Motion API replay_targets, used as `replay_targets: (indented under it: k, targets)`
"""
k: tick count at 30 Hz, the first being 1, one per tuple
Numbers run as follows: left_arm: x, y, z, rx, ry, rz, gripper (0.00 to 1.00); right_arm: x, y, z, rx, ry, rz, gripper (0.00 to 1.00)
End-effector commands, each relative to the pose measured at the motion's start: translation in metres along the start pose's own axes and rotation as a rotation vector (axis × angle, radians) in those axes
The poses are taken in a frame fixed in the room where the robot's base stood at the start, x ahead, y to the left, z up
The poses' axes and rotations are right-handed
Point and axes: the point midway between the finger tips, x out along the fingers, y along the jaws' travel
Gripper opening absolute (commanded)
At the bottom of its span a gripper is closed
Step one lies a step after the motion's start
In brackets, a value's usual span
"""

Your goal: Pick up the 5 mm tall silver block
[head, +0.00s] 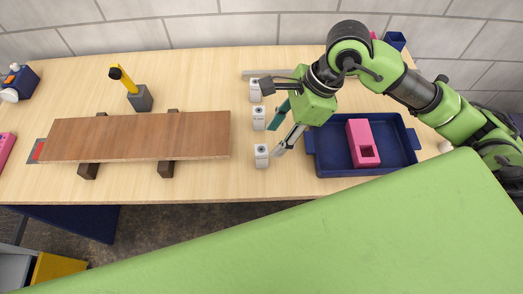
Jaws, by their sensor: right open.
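Three small silver-white blocks stand in a row near the middle of the table: a far one (255,92), a middle one (259,118) and a near one (261,155). Each has a dark round mark on its top and small print on its front, too small to read. I cannot tell which is the 5 mm one. My right gripper (275,116) is open just right of the row, its fingers spread and pointing left. It appears empty, and contact with the blocks cannot be made out. My left gripper is out of view.
A brown board (135,136) lies on dark supports to the left. A yellow-handled tool in a grey holder (141,99) stands behind it. A blue tray (402,158) holding a pink block (358,135) is on the right. A grey strip lies behind the row.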

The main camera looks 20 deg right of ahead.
Motion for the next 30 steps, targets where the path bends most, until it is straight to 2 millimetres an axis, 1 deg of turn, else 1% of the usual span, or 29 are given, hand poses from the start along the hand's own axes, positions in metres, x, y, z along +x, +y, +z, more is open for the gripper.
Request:
replay_targets:
  k: [1,3,7,10,12,17,18,21,24,29,30]
  targets:
    - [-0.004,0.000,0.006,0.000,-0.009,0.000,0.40,0.009,0.002,0.001,0.002,0.000,0.006,0.42]
    - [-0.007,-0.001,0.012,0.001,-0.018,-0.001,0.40,0.019,0.001,0.001,0.003,-0.001,0.004,0.42]
    - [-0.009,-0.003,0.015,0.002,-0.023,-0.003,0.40,0.033,0.000,0.001,0.001,0.000,0.001,0.42]
    - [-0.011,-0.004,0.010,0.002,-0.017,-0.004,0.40,0.037,0.000,0.001,0.002,0.000,0.001,0.42]
    - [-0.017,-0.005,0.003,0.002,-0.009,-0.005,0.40,0.043,0.001,0.003,0.002,-0.001,0.003,0.42]
    - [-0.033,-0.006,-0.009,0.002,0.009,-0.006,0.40,0.065,0.002,0.007,0.003,0.000,0.005,0.42]
    - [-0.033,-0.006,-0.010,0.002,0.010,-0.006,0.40,0.072,0.002,0.007,0.002,-0.001,0.004,0.42]
    - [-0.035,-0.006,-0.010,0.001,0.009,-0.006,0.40,0.083,0.001,0.006,0.002,-0.001,0.002,0.42]
    - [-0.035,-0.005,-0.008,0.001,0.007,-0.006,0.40,0.088,0.000,0.005,0.001,0.000,-0.001,0.42]
    - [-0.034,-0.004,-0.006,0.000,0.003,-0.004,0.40,0.088,0.000,0.005,0.000,0.000,-0.001,0.42]
    - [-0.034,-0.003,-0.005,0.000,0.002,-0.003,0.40,0.088,0.000,0.005,0.000,0.000,-0.001,0.37]
